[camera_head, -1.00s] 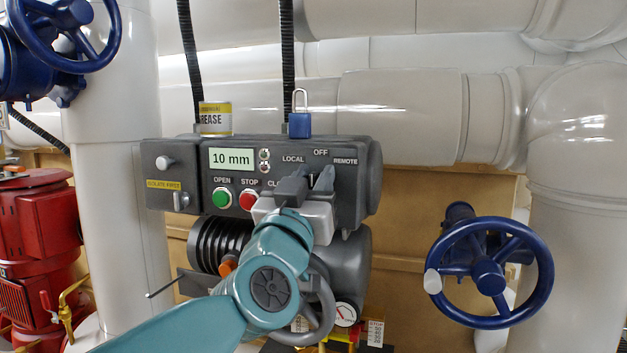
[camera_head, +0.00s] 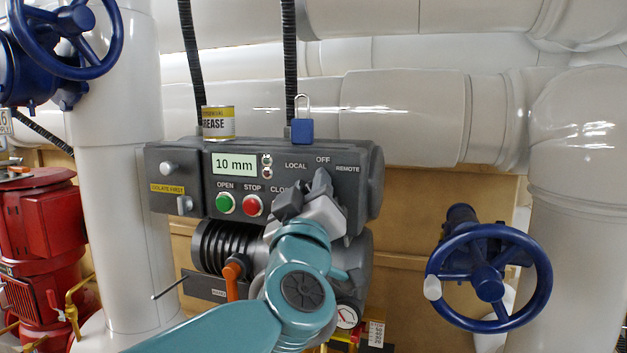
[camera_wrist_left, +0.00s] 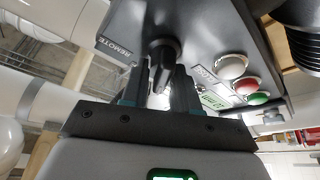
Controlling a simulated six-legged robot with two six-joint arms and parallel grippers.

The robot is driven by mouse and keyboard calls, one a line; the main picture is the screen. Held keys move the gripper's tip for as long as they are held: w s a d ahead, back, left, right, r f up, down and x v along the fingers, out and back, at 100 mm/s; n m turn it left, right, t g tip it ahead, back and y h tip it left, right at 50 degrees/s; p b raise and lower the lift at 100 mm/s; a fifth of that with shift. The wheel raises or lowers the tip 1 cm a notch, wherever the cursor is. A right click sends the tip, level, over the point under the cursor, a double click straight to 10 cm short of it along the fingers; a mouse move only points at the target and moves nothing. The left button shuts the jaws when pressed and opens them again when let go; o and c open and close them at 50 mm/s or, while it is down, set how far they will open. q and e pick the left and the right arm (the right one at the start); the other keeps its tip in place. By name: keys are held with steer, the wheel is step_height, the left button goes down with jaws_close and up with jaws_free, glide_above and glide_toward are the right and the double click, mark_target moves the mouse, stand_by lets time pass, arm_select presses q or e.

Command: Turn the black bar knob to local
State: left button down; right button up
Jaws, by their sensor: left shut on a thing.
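The black bar knob (camera_wrist_left: 163,58) shows in the left wrist view, between the fingers of my left gripper (camera_wrist_left: 160,88), which is shut on it. In the head view my left gripper (camera_head: 304,193) is at the control box (camera_head: 365,185), below the LOCAL, OFF and REMOTE labels. It is tilted, its left finger lower than its right. The gripper hides most of the knob there, so I cannot tell which label it points at. The LOCAL label (camera_head: 296,166) is left of the OFF label (camera_head: 323,160). My right gripper is out of view.
The green button (camera_head: 225,204) and the red button (camera_head: 252,205) are close left of my gripper. A blue padlock (camera_head: 302,130) and a grease can (camera_head: 218,122) stand on the box. An orange lever (camera_head: 232,275) is below, and a blue handwheel (camera_head: 489,288) at right.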

arm_select(q)
steer(key=n+y+p, duration=0.1)
steer(key=n, duration=0.2)
steer(key=n+g+y+p, duration=0.1)
steer(key=n, duration=0.2)
steer(key=shift+a+f+n+y, duration=0.15)
steer(key=shift+n+y, duration=0.15)
steer(key=shift+f+n, duration=0.1)
steer(key=shift+n, duration=0.2)
steer(key=c, duration=1.1)
jaws_free()
steer(key=shift+c, duration=0.2)
steer(key=shift+w, duration=0.1)
steer(key=b+v, duration=0.5)
steer(key=v, duration=1.1)
steer(key=shift+s+r+b, duration=0.2)
steer(key=shift+r+b, duration=0.05)
steer(key=shift+b, duration=0.05)
